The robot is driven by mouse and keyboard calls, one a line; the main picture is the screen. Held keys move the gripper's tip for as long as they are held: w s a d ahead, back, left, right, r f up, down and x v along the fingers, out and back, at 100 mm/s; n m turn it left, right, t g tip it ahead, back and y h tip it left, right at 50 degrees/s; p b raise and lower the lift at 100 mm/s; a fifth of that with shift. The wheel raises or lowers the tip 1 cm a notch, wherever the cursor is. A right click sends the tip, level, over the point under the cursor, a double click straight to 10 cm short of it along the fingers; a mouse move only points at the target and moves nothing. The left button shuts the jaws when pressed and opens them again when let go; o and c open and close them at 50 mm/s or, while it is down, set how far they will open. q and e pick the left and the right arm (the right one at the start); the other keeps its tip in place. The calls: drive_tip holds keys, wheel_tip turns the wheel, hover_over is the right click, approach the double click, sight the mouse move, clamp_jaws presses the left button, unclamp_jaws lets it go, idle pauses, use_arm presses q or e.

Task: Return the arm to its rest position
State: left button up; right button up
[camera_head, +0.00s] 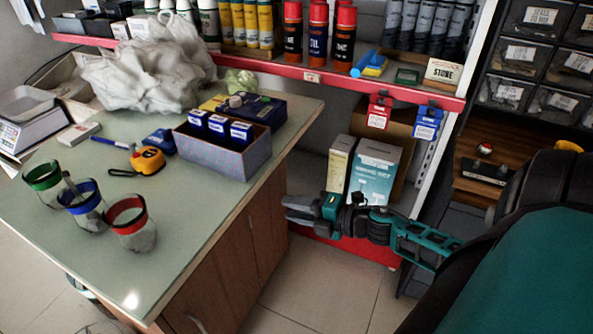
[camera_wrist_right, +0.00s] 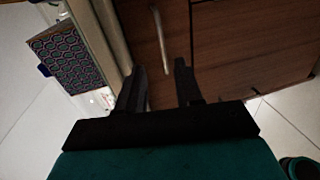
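My right gripper (camera_head: 290,209) is beside the right side of the workbench, below its top, in the head view. Its teal and black arm comes in from the lower right. In the right wrist view the two dark fingers of the right gripper (camera_wrist_right: 161,84) stand apart with nothing between them, in front of brown cabinet doors (camera_wrist_right: 230,45). My left gripper and arm are not in view.
The glass-topped workbench (camera_head: 196,207) holds jars with green, blue and red rims (camera_head: 127,205), an orange tape measure (camera_head: 148,160) and an open box (camera_head: 230,162). A red-edged shelf unit (camera_head: 310,76) and teal-white cartons (camera_head: 374,170) stand behind the gripper. Tiled floor lies below.

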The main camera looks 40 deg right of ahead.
idle(0.5)
drive_tip(key=s+a+f+m+g+h, duration=0.15)
drive_tip(key=s+a+m, duration=0.35)
drive_tip(key=a+m, duration=0.5)
drive_tip(key=s+a+f+m+g+h, duration=0.15)
drive_tip(key=s+a+m, duration=0.25)
drive_tip(key=a+m, duration=0.65)
use_arm(q)
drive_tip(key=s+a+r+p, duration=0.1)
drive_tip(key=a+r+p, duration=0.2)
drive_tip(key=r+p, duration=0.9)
drive_tip(key=p, duration=0.4)
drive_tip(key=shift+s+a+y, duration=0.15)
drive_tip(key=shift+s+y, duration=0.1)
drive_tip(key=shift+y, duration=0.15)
use_arm(e)
drive_tip(key=s+d+r, duration=0.1)
drive_tip(key=d+r, duration=0.2)
drive_tip(key=r, duration=0.7)
drive_tip(key=shift+s+d+r+g+h, duration=0.15)
drive_tip(key=shift+s+r+g+h, duration=0.15)
drive_tip(key=shift+s+r+h, duration=0.1)
drive_tip(key=shift+n, duration=0.25)
